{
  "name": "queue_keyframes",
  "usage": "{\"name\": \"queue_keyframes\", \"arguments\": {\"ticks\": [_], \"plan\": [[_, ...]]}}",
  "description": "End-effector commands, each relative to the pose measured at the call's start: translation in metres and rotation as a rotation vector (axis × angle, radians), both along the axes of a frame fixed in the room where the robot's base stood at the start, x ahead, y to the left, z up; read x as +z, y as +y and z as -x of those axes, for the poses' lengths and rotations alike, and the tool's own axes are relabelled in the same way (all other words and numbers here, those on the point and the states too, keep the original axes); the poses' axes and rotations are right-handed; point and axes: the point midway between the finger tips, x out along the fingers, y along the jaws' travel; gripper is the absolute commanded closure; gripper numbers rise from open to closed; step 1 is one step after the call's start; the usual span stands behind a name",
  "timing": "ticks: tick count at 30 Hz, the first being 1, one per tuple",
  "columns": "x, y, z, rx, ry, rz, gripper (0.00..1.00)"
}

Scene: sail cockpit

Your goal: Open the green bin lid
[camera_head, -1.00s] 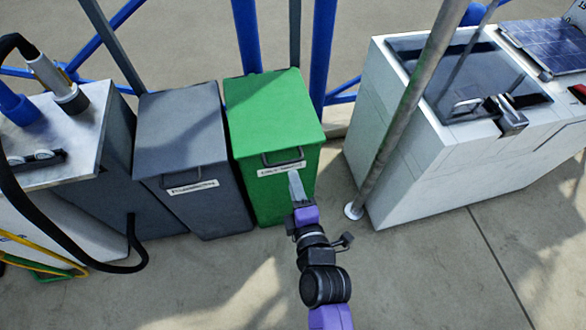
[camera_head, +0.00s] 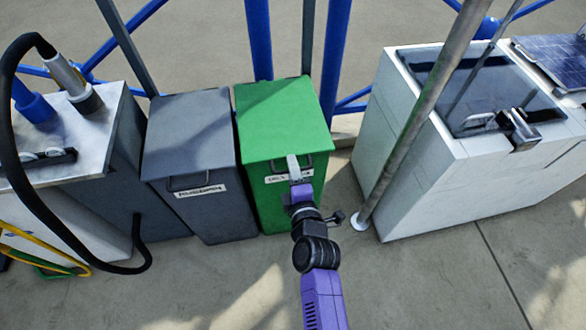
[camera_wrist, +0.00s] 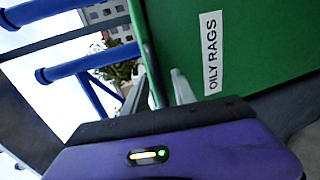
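The green bin (camera_head: 283,115) stands upright with its sloped lid down. A dark handle (camera_head: 318,162) runs across the front just under the lid edge, partly hidden by my gripper. Below it is a white label, which reads "OILY RAGS" in the wrist view (camera_wrist: 212,53). My gripper (camera_head: 293,165) is at the middle of the handle, in front of the bin. In the wrist view its two light fingers (camera_wrist: 158,92) are apart, with a strip of green at the lid edge showing between them. I cannot tell whether they touch the handle.
A grey bin (camera_head: 192,135) stands close on the left. A metal-topped cabinet (camera_head: 75,150) with a black hose is further left. A slanted metal pole (camera_head: 415,120) and a white chest (camera_head: 450,170) are on the right. The floor in front is clear.

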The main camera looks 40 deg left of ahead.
Motion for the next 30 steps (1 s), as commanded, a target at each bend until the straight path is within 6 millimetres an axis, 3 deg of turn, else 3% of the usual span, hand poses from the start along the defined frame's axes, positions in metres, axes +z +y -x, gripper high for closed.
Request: {"name": "queue_keyframes", "arguments": {"ticks": [1, 6, 30], "plan": [[0.0, -0.0001, 0.0001, 0.0, 0.0, 0.0, 0.68], [-0.0001, -0.0002, 0.0001, 0.0, 0.0, 0.0, 1.0], [-0.0005, -0.0005, 0.0003, 0.0, 0.001, 0.001, 1.0]]}}
